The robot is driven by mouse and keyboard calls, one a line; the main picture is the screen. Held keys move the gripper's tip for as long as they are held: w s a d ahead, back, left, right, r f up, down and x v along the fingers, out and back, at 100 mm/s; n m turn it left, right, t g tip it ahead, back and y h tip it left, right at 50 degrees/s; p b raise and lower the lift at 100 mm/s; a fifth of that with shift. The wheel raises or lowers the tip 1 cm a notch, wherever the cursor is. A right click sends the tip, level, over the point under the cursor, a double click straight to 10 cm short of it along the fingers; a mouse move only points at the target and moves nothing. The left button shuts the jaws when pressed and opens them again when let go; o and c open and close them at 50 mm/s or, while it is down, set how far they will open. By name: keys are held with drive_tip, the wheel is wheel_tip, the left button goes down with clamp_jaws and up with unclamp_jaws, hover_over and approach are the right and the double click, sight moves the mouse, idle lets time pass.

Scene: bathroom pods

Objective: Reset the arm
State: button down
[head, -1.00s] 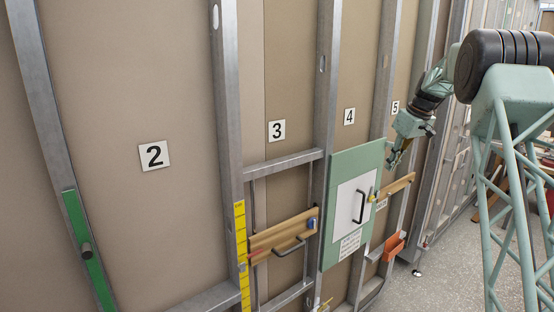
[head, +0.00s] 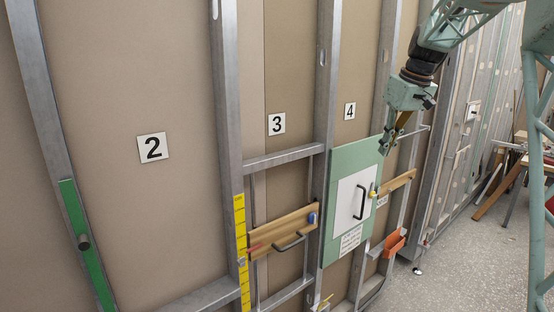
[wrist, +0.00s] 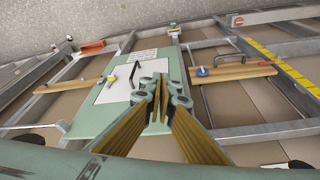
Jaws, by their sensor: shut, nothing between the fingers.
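My gripper (head: 385,151) hangs at the right of the head view, fingers pointing down. It is just right of the top corner of the green panel (head: 331,204) with a white door (head: 348,213) and a dark handle (head: 359,202). The fingers look shut and empty, apart from the wall and panel. In the wrist view my gripper (wrist: 158,80) also shows with its fingertips together, in front of the white door (wrist: 115,88). My fingers cover part of the green panel in that view.
A wooden rail with a handle (head: 285,232) is fixed in bay 3, beside a yellow scale (head: 241,250). Steel studs (head: 229,100) stand out from the wall. Open floor (head: 470,255) lies at right.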

drive_tip(key=s+a+r+m+b, duration=0.1)
drive_tip(key=s+a, duration=0.3)
drive_tip(key=s, duration=0.6)
drive_tip(key=s+a+r+b, duration=0.1)
drive_tip(key=s+a, duration=0.2)
drive_tip(key=s, duration=0.7)
drive_tip(key=s+a+r+m+b, duration=0.1)
drive_tip(key=s+a, duration=0.3)
drive_tip(key=s, duration=0.6)
drive_tip(key=s+a+f+b, duration=0.1)
drive_tip(key=s+f, duration=0.3)
drive_tip(key=s, duration=0.6)
drive_tip(key=s+a+f+m+h+b, duration=0.1)
drive_tip(key=s+f, duration=0.4)
drive_tip(key=s, duration=0.5)
drive_tip(key=s+a+f+m+b, duration=0.1)
drive_tip(key=s+f, duration=0.4)
drive_tip(key=s, duration=0.5)
drive_tip(key=shift+s+a+b, duration=0.35)
drive_tip(key=shift+s+b, duration=0.05)
drive_tip(key=shift+b, duration=0.05)
drive_tip(key=c, duration=3.5)
unclamp_jaws()
